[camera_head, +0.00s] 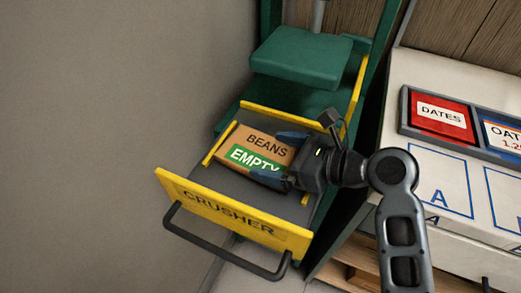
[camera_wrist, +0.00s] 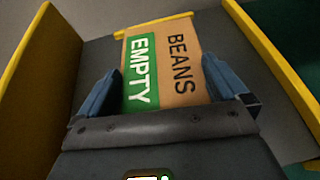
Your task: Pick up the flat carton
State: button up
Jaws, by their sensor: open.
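The flat carton (camera_head: 258,148) is brown cardboard with the word BEANS and a green EMPTY label. It lies flat in the pulled-out crusher drawer (camera_head: 220,213), which has yellow edges. My gripper (camera_head: 276,157) is at the carton's right end in the head view, inside the drawer. In the wrist view the carton (camera_wrist: 165,70) lies between the two blue fingers of my gripper (camera_wrist: 163,85), which are open, one on each side. A gap to each finger is hard to judge. The carton's near end is hidden behind the gripper body.
The green crusher press block (camera_head: 302,58) stands above the back of the drawer. The drawer's yellow front has a black handle (camera_head: 225,243). A counter (camera_head: 450,90) with DATES and OAT signs is at right. A grey wall is at left.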

aim_at(261, 146)
jog(key=shift+x, duration=1.2)
jog(key=shift+c, duration=0.5)
jog(key=c, duration=0.6)
jog(key=shift+r, duration=0.1)
